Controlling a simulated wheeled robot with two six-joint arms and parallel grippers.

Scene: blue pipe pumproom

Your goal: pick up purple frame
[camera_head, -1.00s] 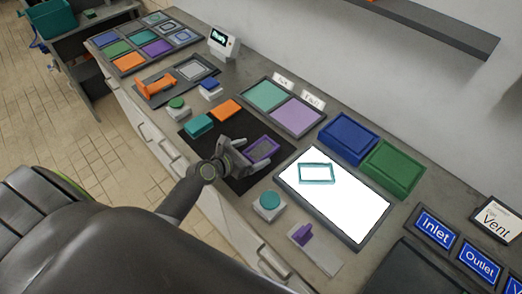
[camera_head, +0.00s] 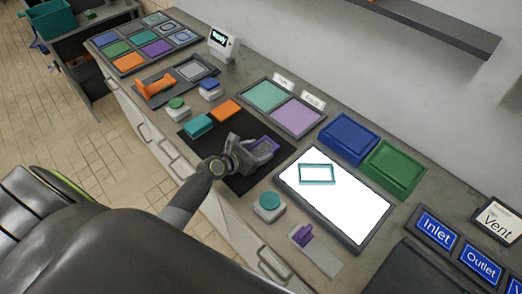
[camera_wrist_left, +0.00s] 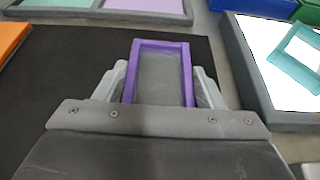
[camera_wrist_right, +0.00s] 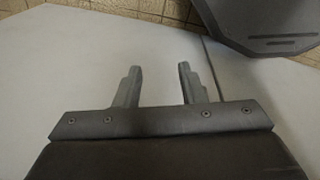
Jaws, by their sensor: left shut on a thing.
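The purple frame (camera_head: 271,142) lies on the black mat (camera_head: 238,183), its middle showing dark. In the left wrist view the frame (camera_wrist_left: 161,44) is a rectangle with its near end hidden by my gripper. My left gripper (camera_head: 262,150) is shut on the purple frame, one finger against each long side; both fingers (camera_wrist_left: 159,82) show in the left wrist view. I cannot tell whether the frame is clear of the mat. My right gripper (camera_wrist_right: 159,75) shows only in the right wrist view, fingers apart, with nothing between them.
A teal block (camera_head: 198,126) and an orange piece (camera_head: 226,110) are on the mat's far left. A lit white panel (camera_head: 345,208) with a teal frame (camera_head: 317,175) lies to the right. A teal button (camera_head: 269,201) stands near the front edge. Blue (camera_head: 347,138) and green (camera_head: 394,168) trays sit behind.

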